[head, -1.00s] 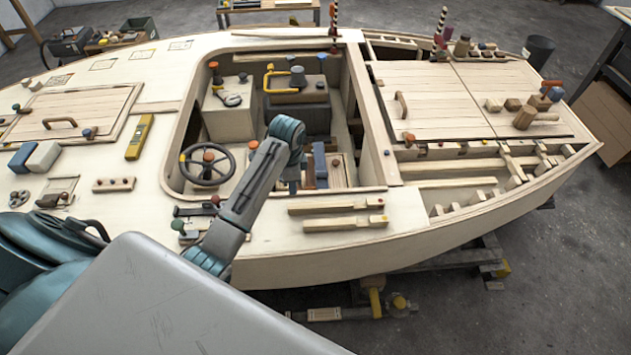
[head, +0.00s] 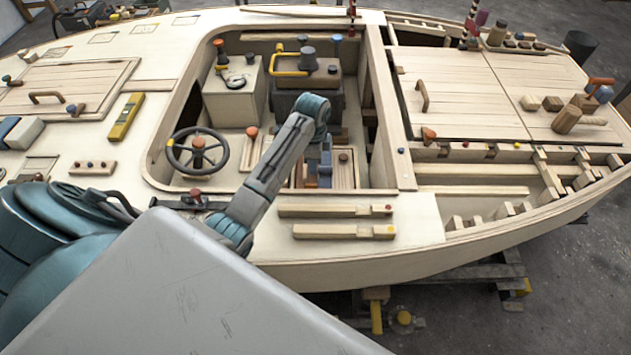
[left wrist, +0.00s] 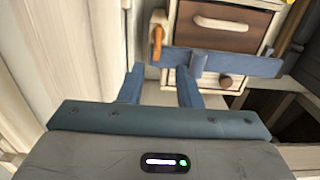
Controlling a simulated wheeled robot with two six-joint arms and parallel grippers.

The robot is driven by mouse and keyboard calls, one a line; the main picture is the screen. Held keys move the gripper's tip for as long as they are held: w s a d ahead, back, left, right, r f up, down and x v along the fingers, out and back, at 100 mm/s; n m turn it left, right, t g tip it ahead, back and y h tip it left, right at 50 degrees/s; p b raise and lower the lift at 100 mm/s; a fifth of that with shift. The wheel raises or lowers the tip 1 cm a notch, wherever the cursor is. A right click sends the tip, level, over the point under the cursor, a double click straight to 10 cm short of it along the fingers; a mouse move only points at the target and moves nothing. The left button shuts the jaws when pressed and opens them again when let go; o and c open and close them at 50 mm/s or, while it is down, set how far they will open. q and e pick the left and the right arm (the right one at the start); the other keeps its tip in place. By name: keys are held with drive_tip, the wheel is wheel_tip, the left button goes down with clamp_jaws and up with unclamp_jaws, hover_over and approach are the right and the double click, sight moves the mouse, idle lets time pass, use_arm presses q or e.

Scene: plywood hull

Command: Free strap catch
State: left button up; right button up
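A blue strap (left wrist: 240,65) runs across the front of a small cabinet in the left wrist view, below a dark brown drawer (left wrist: 228,24). A short blue upright piece (left wrist: 198,62) sits on the strap. An orange lever (left wrist: 157,36) stands at the strap's left end. My left gripper (left wrist: 160,72) is open, with two blue fingers pointing at the strap's left part. Nothing shows between the fingers; whether the right finger touches the strap I cannot tell. In the head view my left arm reaches down into the cockpit, its fingers hard to make out. My right gripper is not in view.
A steering wheel (head: 198,150) stands left of my arm, and a pale box (head: 232,88) stands behind it. The cockpit's wooden rim (head: 160,172) surrounds my arm. Two wooden bars (head: 335,211) lie on the near deck. A brown knob (left wrist: 225,81) sits below the strap.

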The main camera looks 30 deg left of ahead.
sight(313, 185)
use_arm(q)
drive_tip(key=f, duration=0.6)
drive_tip(key=f+p, duration=0.1)
drive_tip(key=f, duration=0.2)
drive_tip(key=shift+s+f, duration=0.25)
drive_tip(key=shift+f, duration=0.05)
clamp_jaws()
